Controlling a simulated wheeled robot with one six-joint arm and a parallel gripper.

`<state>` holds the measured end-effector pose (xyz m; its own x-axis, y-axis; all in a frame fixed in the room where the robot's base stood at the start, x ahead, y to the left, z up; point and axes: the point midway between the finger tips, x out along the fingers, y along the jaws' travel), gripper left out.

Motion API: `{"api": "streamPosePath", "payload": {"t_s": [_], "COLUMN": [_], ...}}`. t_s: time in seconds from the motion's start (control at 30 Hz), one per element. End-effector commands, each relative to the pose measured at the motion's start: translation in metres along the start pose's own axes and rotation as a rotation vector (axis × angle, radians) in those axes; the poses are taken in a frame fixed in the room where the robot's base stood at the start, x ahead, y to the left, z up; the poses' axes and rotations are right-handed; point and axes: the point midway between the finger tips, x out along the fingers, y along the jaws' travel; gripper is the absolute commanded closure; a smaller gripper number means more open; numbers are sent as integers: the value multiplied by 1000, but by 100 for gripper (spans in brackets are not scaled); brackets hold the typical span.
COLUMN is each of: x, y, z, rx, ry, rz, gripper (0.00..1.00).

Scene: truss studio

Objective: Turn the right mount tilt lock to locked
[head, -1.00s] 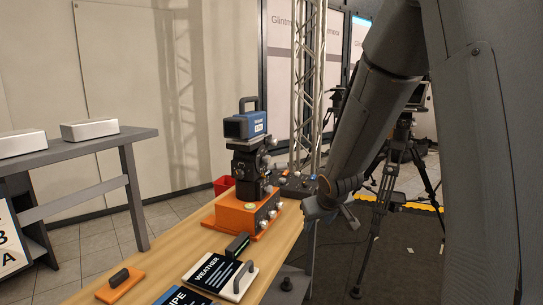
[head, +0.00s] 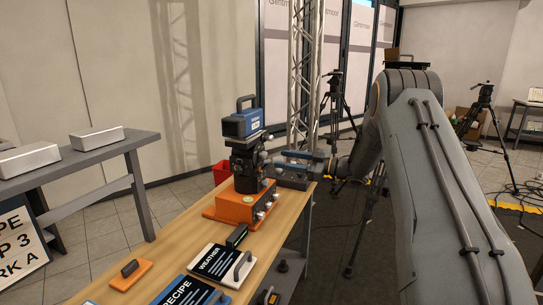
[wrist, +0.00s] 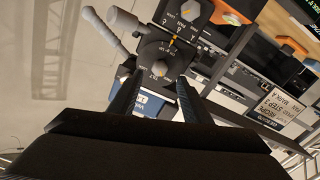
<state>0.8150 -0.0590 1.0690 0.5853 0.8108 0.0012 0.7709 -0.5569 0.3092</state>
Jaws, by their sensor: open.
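A camera mount (head: 246,168) stands on an orange base (head: 228,214) on the wooden table, with a blue boxy device (head: 238,125) on top. My gripper (head: 273,157) reaches in from the right, close beside the mount's upper part; its tips are hard to make out there. In the wrist view my gripper (wrist: 158,82) is open, its two dark fingers on either side of a dark dial (wrist: 160,58) with a yellow mark. A second grey dial (wrist: 188,13) with a yellow mark is beyond it.
A dark box with knobs (head: 295,180) is behind my gripper. WEATHER (head: 218,265) and RECIPE (head: 186,292) plates with handles and an orange block (head: 131,273) lie on the near table. A pale handle (wrist: 106,36) projects near the dials. A lattice truss (head: 304,80) stands behind.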

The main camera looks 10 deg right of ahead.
Motion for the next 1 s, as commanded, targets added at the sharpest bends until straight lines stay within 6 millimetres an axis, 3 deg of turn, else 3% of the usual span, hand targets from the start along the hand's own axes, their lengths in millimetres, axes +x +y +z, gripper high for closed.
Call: {"api": "streamPosePath", "payload": {"t_s": [0.2, 0.4, 0.77, 1.0], "x": [35, 56, 62, 61], "y": [0, 0, 0, 0], "z": [-1, -1, 0, 0], "rx": [0, 0, 0, 0], "ry": [-1, -1, -2, -2], "rz": [0, 1, 3, 3], "gripper": [56, 56, 56, 96]}}
